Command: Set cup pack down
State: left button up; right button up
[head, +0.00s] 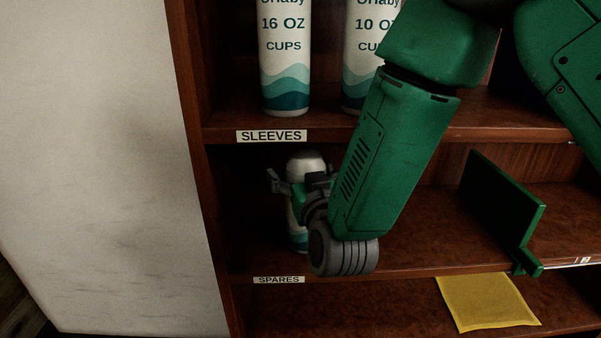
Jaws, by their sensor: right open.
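A cup pack (305,164) with a pale top and a teal wave at its base stands upright on the middle shelf (408,250), above the SPARES label. My right gripper (278,182) is open in front of the pack and hides much of its middle. One finger shows at the pack's left side. The other finger is hidden, so I cannot tell whether it touches the pack. My left gripper is not in view.
Two cup packs, 16 OZ (285,60) and 10 OZ (364,55), stand on the shelf above, over the SLEEVES label (271,136). A green bracket-like panel (503,205) stands at right. A yellow sheet (487,302) lies below. A pale wall (90,150) is at left.

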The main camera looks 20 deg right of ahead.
jog(key=shift+s+a, duration=0.1)
jog(key=shift+s, duration=0.3)
jog(key=s, duration=1.1)
jog(key=s+d+f+g+y, duration=0.1)
jog(key=s+d+f+g, duration=0.2)
jog(key=f, duration=0.8)
jog(key=s+d+f+g, duration=0.1)
jog(key=s+f+g, duration=0.3)
jog(key=f, duration=0.6)
jog(key=s+d+f+g, duration=0.3)
jog(key=s+f+g, duration=0.2)
jog(key=s+f, duration=0.2)
jog(key=s+d+f+n+g, duration=0.1)
jog(key=s+d+f+g, duration=0.3)
jog(key=s+f, duration=0.3)
jog(key=s+g, duration=0.1)
jog(key=s, duration=0.3)
jog(key=shift+f, duration=0.4)
jog(key=shift+s, duration=0.1)
